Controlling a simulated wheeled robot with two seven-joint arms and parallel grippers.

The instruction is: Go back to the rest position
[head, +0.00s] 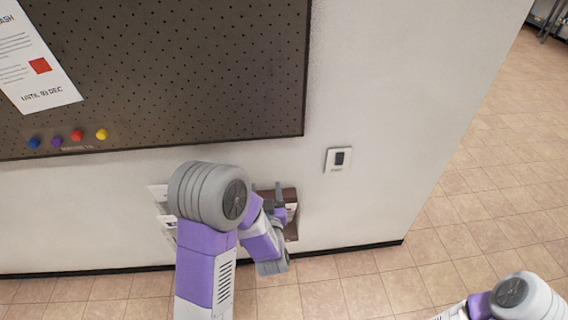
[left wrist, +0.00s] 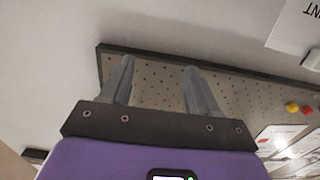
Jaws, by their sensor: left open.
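My left gripper (head: 268,191) is in front of the wall below the pegboard, partly hidden by my own left arm. In the left wrist view its two grey fingers (left wrist: 158,68) stand apart with nothing between them. My left arm is bent, with its large grey joint in front of the wall. Part of my right arm shows at the bottom right of the head view, but its gripper is out of the picture.
A dark pegboard (head: 190,70) hangs on the white wall, with a poster (head: 35,60) and coloured magnets (head: 77,134). A brown wall holder (head: 291,197) is close behind my left gripper. Tiled floor (head: 500,180) at right is clear.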

